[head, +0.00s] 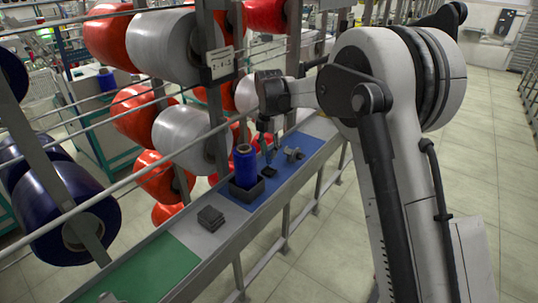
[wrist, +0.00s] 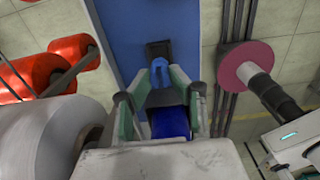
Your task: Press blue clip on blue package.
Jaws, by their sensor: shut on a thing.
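The blue package (head: 245,165) is a blue spool standing upright in a dark open holder (head: 247,190) on the blue part of the bench. Part of it also shows low in the wrist view (wrist: 168,122), between the finger bases. My gripper (head: 268,158) points down just right of the package. In the wrist view my gripper (wrist: 161,80) has its green-lined fingers closed around a small blue clip (wrist: 162,72). The clip is over or at a small dark block (head: 269,172); I cannot tell whether they touch. The clip is not clear in the head view.
A grey metal fixture (head: 293,155) stands right of my gripper. Dark flat pieces (head: 211,218) lie on the grey section, with a green section (head: 150,268) nearer. Rails and large red and white spools (head: 182,135) line the bench's left side.

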